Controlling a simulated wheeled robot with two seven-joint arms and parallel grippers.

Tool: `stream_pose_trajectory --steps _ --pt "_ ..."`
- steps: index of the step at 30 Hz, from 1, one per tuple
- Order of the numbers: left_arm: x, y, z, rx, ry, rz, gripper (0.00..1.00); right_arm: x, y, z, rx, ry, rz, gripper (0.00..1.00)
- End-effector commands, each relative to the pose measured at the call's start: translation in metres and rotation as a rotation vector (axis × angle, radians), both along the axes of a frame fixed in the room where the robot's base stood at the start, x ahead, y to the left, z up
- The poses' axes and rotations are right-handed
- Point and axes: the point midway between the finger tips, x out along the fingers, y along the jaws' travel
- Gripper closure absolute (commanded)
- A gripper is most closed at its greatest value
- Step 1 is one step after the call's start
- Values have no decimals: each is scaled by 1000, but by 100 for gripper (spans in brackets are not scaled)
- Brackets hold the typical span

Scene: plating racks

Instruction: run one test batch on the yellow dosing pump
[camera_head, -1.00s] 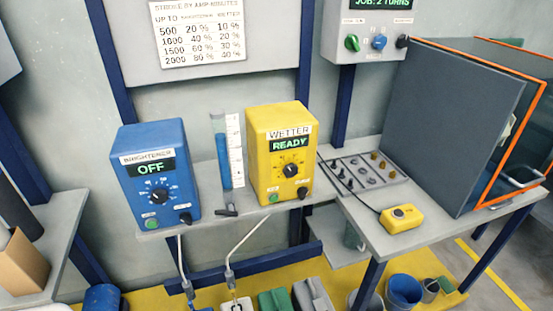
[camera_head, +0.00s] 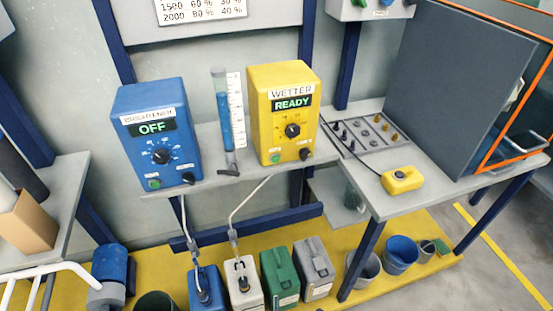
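The yellow dosing pump (camera_head: 283,113), labelled WETTER, stands on the shelf with its display reading READY. It has a black dial (camera_head: 292,130), a green button (camera_head: 275,157) and a black knob (camera_head: 305,153) at its lower front. A clear graduated cylinder (camera_head: 224,122) with blue liquid stands just left of it, with a small black valve at its foot. The blue pump (camera_head: 156,135), its label blurred, stands further left and reads OFF. A tube runs from below the shelf to a white canister (camera_head: 243,282). Neither of my grippers is in view.
Blue (camera_head: 204,287), green (camera_head: 279,276) and grey (camera_head: 314,268) canisters stand on the yellow floor platform. A yellow box with a button (camera_head: 402,180) and a tray of small parts (camera_head: 363,134) sit on the right bench. A large grey panel (camera_head: 457,87) stands behind.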

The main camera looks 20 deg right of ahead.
Motion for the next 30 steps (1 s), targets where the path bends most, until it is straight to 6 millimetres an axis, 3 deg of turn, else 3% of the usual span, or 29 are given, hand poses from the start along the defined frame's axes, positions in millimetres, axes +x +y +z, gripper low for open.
stream_pose_trajectory --steps 8,14,30 --pt "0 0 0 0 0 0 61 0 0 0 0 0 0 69" --pt "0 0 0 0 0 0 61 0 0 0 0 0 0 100" --pt "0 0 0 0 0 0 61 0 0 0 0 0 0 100"
